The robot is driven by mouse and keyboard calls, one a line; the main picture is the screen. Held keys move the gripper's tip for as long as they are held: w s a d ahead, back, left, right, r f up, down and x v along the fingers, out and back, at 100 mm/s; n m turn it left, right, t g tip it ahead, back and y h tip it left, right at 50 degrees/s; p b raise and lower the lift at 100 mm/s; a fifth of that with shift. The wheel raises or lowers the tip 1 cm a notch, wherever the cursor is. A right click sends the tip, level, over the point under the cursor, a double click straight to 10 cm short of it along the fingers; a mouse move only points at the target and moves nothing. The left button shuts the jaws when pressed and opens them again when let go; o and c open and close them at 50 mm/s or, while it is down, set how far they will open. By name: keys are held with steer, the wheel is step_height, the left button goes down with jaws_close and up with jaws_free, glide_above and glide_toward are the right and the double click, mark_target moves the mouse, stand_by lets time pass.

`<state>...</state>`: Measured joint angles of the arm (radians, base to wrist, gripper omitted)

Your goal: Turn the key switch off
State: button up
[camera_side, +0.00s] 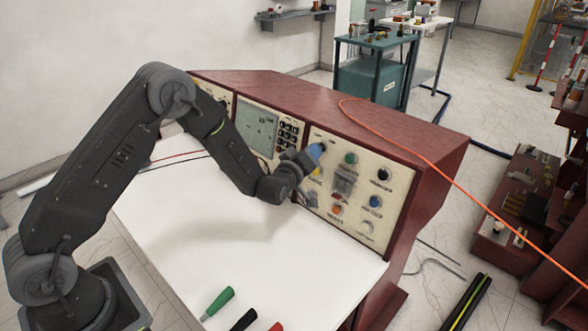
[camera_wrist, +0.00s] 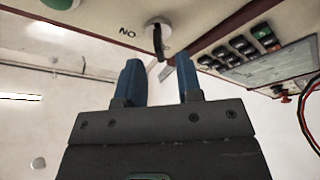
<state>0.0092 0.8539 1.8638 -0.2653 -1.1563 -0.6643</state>
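The key switch (camera_wrist: 158,26) shows in the wrist view as a pale round collar on the panel with a dark key standing out of it. Lettering beside it reads as an upside-down "ON". My gripper (camera_wrist: 159,72) has two blue fingers spread apart, with an empty gap between them. The key is beyond the fingertips, roughly in line with the gap, and appears apart from both fingers. In the side view my gripper (camera_side: 314,160) is close to the cream control panel (camera_side: 399,190). The gripper and wrist cover part of the panel there, and I cannot make out the key.
The panel is set in a dark red console (camera_side: 415,125) with buttons, a screen (camera_side: 257,130) and a keypad (camera_side: 289,137). An orange cable (camera_side: 440,168) runs over its top. The white worktop (camera_side: 240,240) is mostly clear; coloured handles (camera_side: 218,301) lie at its front edge.

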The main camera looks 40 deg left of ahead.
steer(key=v, duration=0.9)
steer(key=shift+s, duration=0.4)
steer(key=shift+d, duration=0.1)
steer(key=s+d+r+m+g+h, duration=0.1)
steer(key=s+r+m+g+h, duration=0.1)
steer(key=s+r+m+g, duration=0.3)
steer(key=s+d+r+m+h, duration=0.1)
steer(key=s+d+r+h, duration=0.15)
steer(key=r, duration=0.45)
steer(key=s+a+r+m+g, duration=0.1)
steer(key=s+r+m+g, duration=0.1)
steer(key=s, duration=0.9)
steer(key=s+a+r+m+g, duration=0.1)
steer(key=s+g, duration=0.4)
steer(key=s, duration=0.6)
steer(key=r+m, duration=0.1)
steer(key=m, duration=0.1)
steer(key=shift+m, duration=0.3)
steer(key=shift+y, duration=0.25)
